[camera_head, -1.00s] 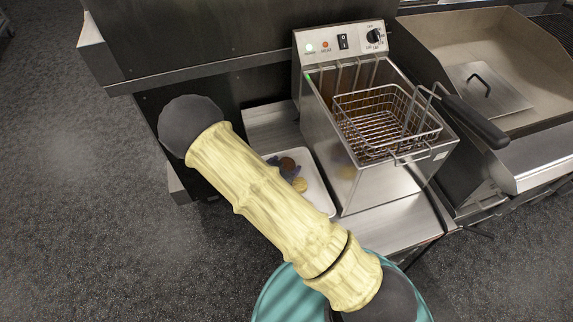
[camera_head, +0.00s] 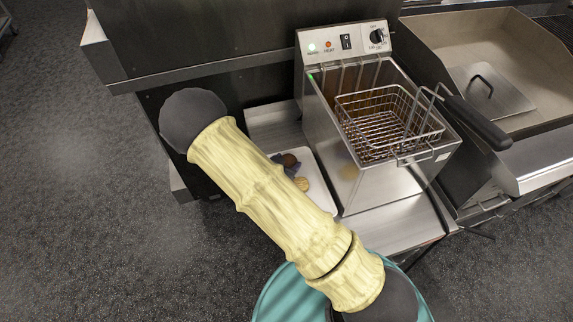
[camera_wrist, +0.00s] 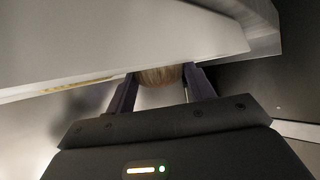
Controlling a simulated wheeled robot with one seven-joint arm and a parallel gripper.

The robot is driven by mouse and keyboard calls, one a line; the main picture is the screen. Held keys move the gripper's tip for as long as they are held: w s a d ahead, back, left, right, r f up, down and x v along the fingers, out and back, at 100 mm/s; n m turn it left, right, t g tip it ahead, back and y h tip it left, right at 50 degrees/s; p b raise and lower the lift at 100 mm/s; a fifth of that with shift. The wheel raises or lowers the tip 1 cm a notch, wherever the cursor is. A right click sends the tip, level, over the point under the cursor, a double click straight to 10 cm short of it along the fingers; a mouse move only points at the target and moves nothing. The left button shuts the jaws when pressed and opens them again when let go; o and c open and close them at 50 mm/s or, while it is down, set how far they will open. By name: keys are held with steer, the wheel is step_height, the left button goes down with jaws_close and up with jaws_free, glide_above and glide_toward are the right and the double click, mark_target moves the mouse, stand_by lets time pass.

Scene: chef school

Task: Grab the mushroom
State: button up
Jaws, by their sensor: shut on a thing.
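The mushroom (camera_wrist: 160,76) is a rounded, brownish, streaked shape between the two dark fingers of my gripper (camera_wrist: 160,88) in the wrist view. The gripper is shut on it. In the head view a dark brown round thing (camera_head: 290,160), which looks like the mushroom, shows at the gripper (camera_head: 278,158), over the white tray (camera_head: 323,193). My arm hides part of the gripper and tray. I cannot tell whether the mushroom still touches the tray.
A tan round piece (camera_head: 301,184) lies on the tray. A steel fryer (camera_head: 345,180) with a wire basket (camera_head: 390,125) stands just right of the tray. The basket's dark handle (camera_head: 477,122) sticks out to the right. A dark panel (camera_head: 230,45) rises behind.

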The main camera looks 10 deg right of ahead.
mark_target(286, 163)
step_height(286, 163, up, 9)
steer(key=shift+f+p, duration=0.2)
steer(key=shift+p, duration=0.25)
